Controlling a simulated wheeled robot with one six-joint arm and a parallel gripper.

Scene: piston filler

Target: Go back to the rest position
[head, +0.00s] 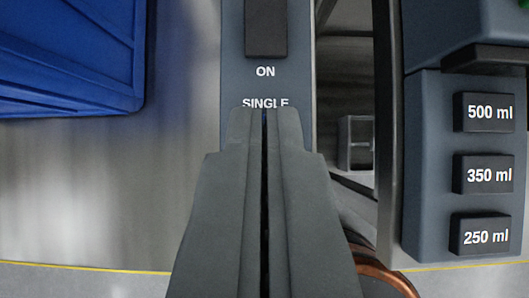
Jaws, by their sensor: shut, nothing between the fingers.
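My gripper (264,115) is shut and empty. It reaches up from the bottom middle of the head view, its two dark grey fingers side by side with only a thin dark line between them. Its tips overlap the lower edge of the word SINGLE on a grey switch panel (236,62). I cannot tell whether the tips touch the panel. A dark switch (266,28) sits above the label ON on that panel. The part of the panel below SINGLE is hidden behind my gripper.
A grey button box (427,150) at right carries buttons 500 ml (490,112), 350 ml (489,174) and 250 ml (487,236). A vertical metal post (388,120) stands beside it. A blue crate (70,60) is at upper left. A yellow floor line (90,267) runs below.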

